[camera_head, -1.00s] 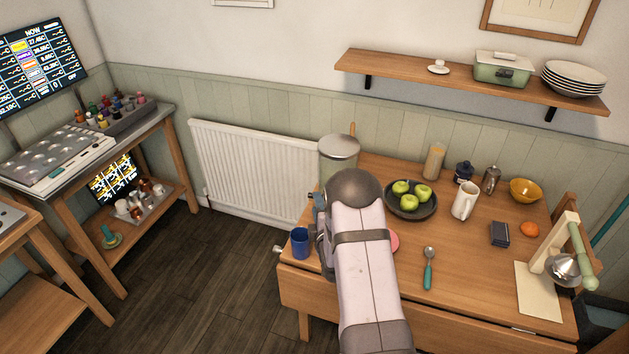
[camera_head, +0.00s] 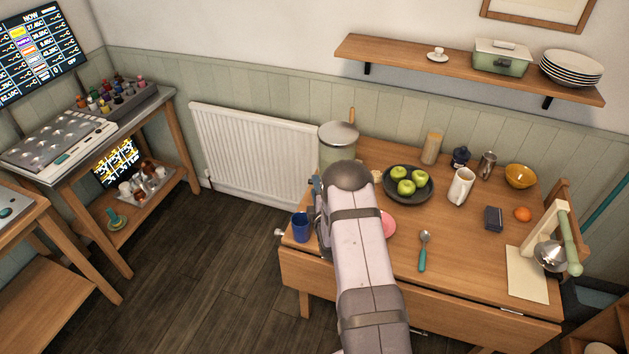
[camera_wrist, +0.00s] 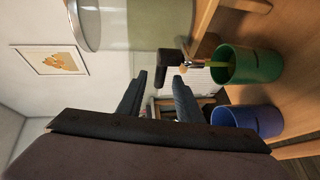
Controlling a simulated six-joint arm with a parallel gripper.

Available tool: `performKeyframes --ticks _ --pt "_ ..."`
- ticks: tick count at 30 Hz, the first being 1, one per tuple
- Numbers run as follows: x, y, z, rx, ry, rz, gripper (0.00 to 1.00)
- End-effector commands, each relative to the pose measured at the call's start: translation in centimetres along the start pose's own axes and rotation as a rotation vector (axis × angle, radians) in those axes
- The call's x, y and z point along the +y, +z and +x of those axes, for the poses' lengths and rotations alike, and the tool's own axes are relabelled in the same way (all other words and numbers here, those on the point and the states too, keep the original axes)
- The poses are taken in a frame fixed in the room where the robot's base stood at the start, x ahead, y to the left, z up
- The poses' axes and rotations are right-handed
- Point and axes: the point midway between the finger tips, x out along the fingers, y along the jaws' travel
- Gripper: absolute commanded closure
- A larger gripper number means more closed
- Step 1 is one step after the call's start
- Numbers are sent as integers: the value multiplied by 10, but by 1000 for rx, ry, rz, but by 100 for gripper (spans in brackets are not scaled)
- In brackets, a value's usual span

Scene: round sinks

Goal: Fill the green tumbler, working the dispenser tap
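The green tumbler (camera_wrist: 250,65) stands upright on the table in the sideways wrist view; my arm hides it in the head view. The dispenser is a pale green drum (camera_head: 337,150) with a grey lid; its body (camera_wrist: 145,28) also shows in the wrist view. Its black tap (camera_wrist: 172,60) juts out above the tumbler's mouth. A thin yellowish streak lies between tap and tumbler and shows inside the tumbler; I cannot tell for sure that it is flowing liquid. My gripper (camera_wrist: 160,82) is open and empty, its fingertips close to the tap. Contact is unclear.
A blue cup (camera_head: 301,227) stands close beside the green tumbler, near the table's left edge; it also shows in the wrist view (camera_wrist: 247,119). A bowl of green apples (camera_head: 409,184), a pink dish (camera_head: 388,224) and a spoon (camera_head: 423,252) lie to the right of my arm.

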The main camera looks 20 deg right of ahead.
Motion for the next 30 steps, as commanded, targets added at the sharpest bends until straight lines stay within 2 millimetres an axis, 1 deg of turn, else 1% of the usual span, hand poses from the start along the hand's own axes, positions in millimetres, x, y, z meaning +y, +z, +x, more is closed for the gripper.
performKeyframes --ticks 3,10,15,24,26,27,28,30 --pt "2 0 12 0 0 0 67" --pt "1 0 29 0 1 0 67" --pt "0 0 34 0 0 1 67" --pt "0 0 35 0 0 1 67" --pt "0 0 35 0 0 0 82" --pt "0 0 35 0 0 0 91" --pt "0 0 35 0 0 0 98" --pt "0 0 35 0 0 0 100"
